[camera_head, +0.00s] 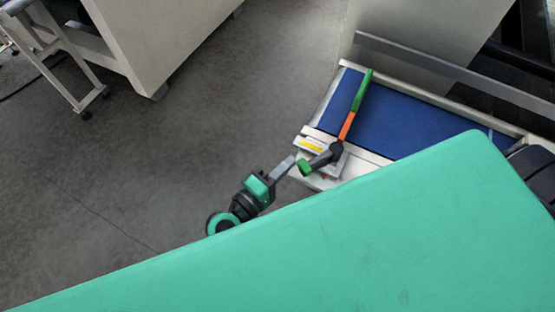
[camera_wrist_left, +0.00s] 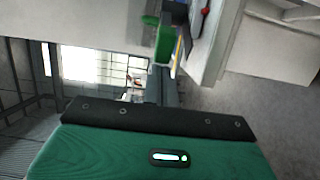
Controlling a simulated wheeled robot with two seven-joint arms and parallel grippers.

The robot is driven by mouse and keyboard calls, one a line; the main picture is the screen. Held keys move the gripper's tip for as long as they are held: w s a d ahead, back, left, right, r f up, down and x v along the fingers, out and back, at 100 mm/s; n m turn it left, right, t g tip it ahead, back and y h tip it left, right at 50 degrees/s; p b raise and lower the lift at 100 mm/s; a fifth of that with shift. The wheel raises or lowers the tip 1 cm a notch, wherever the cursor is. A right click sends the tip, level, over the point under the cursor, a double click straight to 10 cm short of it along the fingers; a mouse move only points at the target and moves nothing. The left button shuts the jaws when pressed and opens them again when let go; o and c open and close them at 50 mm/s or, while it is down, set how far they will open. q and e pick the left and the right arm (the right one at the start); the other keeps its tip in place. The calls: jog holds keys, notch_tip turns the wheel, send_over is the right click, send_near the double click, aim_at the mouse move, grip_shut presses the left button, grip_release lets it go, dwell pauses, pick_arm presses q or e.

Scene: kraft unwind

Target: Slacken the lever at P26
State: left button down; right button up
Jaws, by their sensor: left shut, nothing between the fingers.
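A dark lever with a green end (camera_head: 305,167) sits on a pivot (camera_head: 336,150) at the near-left corner of a blue-topped machine. A bar, orange near the pivot and green at its far end (camera_head: 361,92), reaches away from the same pivot. My left gripper (camera_head: 289,164) is shut and empty, its tips just left of the lever's green end. I cannot tell whether they touch it. In the left wrist view a green part (camera_wrist_left: 165,42) stands just beyond the finger tips (camera_wrist_left: 165,75). My right gripper is not in view.
The blue belt (camera_head: 405,122) has a pale frame with a yellow label (camera_head: 311,146) beside the lever. A grey rail (camera_head: 450,70) runs behind it. A pale cabinet (camera_head: 160,40) and stand are at upper left. Open grey floor lies left of the gripper. A large teal surface hides the foreground.

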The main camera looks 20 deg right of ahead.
pick_arm(q)
jog(key=shift+s+d, duration=0.1)
jog(key=shift+s, duration=0.25)
dwell(0.5)
